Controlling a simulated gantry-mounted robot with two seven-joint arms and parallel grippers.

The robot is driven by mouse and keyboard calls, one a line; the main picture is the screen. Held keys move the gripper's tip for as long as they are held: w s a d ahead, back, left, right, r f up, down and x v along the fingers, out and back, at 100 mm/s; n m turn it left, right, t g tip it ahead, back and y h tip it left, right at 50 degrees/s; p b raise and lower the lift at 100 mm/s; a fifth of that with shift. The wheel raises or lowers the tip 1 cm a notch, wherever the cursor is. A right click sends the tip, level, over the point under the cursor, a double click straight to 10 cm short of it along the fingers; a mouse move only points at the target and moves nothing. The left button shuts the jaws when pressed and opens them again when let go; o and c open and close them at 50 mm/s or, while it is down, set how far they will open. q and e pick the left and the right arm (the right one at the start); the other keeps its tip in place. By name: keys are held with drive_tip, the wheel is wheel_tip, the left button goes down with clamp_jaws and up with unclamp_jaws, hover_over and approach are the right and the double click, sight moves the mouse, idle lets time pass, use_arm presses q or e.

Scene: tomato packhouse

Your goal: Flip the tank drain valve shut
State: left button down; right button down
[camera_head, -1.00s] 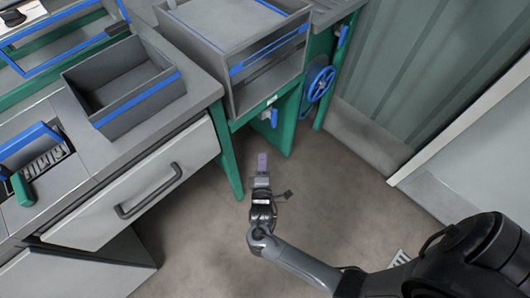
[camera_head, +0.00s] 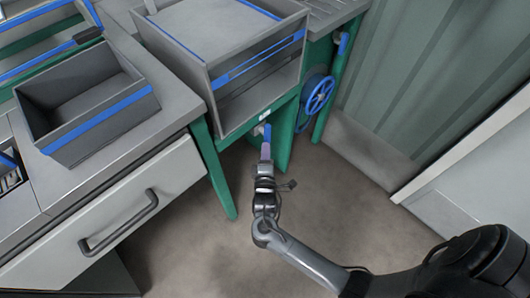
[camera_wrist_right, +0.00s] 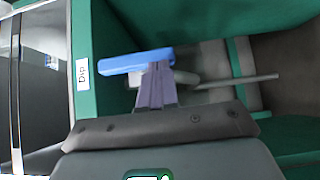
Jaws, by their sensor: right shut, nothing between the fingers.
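The drain valve's blue lever (camera_head: 267,132) sits at the front of the green frame below the grey tank (camera_head: 235,88). In the right wrist view the lever (camera_wrist_right: 135,62) lies roughly crosswise just beyond my fingertips, with a grey pipe (camera_wrist_right: 182,78) behind it. My right gripper (camera_head: 265,153) is shut and empty, its purple fingers pressed together. Its fingertips (camera_wrist_right: 157,68) overlap the lever's lower edge in the wrist view; whether they touch it I cannot tell. My left gripper is in no view.
A label reading "Dip" (camera_wrist_right: 82,74) is on the green frame left of the lever. A blue handwheel (camera_head: 318,95) is to the right. A grey drawer unit (camera_head: 110,215) and an open grey bin (camera_head: 85,105) are to the left. The floor in front is clear.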

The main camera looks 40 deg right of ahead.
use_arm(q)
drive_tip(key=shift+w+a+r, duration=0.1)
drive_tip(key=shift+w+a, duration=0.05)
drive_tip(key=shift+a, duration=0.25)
use_arm(e)
drive_tip(key=shift+w+a, duration=0.1)
drive_tip(key=shift+a, duration=0.15)
drive_tip(key=shift+d, duration=0.1)
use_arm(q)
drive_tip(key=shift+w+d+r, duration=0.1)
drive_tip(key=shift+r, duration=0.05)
use_arm(e)
drive_tip(key=shift+w+f+n, duration=0.1)
drive_tip(key=shift+n, duration=0.2)
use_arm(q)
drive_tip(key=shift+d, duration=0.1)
use_arm(e)
drive_tip(key=shift+d+t+h, duration=0.15)
drive_tip(key=shift+t+h, duration=0.15)
drive_tip(key=shift+t, duration=0.1)
